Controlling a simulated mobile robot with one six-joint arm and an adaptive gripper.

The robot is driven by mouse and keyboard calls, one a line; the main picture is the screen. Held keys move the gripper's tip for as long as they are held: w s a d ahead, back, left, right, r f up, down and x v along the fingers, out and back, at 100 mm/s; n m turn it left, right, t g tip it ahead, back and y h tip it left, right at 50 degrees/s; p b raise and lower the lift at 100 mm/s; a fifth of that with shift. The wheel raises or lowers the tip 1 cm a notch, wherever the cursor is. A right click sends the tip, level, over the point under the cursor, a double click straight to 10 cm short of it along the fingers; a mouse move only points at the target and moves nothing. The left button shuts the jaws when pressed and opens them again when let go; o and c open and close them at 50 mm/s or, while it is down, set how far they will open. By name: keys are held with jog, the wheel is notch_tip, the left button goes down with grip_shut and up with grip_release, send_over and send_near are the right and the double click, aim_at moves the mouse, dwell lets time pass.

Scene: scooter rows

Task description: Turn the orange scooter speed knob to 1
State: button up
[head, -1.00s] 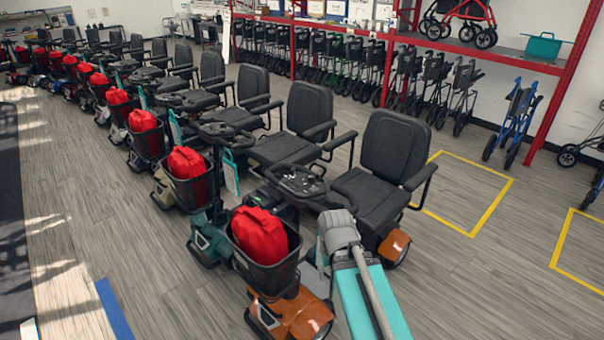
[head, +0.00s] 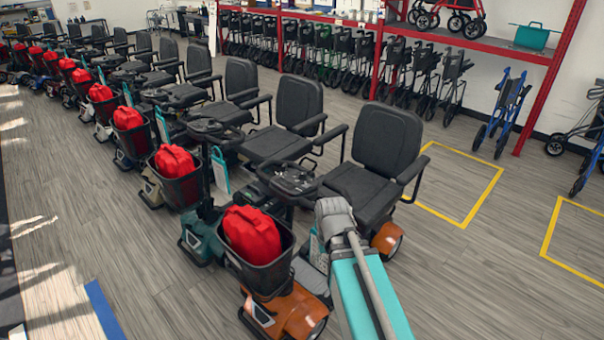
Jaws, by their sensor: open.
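The orange scooter (head: 292,310) stands at the near end of the row, with orange bodywork low at the front and an orange rear fender (head: 388,237). Its dark handlebar console (head: 294,180) is above and behind the front basket. The speed knob is too small to make out, and so is its setting. My arm reaches up from the bottom, and its grey joint is just right of the console, overlapping the scooter in the picture. My gripper's fingers do not show; they seem hidden behind the arm or the joint.
A black basket (head: 262,274) on the scooter's front holds a red bag (head: 251,232). The black seat (head: 388,140) is behind the console. A dark teal scooter (head: 204,236) stands close on the left. Open floor with yellow outlines lies to the right.

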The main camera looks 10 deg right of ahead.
aim_at(303, 173)
jog(key=w+r+m+p, duration=0.4)
jog(key=w, duration=1.1)
jog(key=w+r+m+p, duration=0.4)
jog(key=w, duration=1.1)
jog(key=w+r+m+p, duration=0.4)
jog(key=w, duration=1.1)
jog(key=shift+m, duration=0.3)
jog(key=shift+d, duration=0.1)
jog(key=f+b, duration=1.3)
jog(key=b, duration=0.1)
jog(key=shift+s+d+f, duration=0.1)
jog(key=shift+s+f, duration=0.15)
jog(key=shift+f, duration=0.1)
grip_shut()
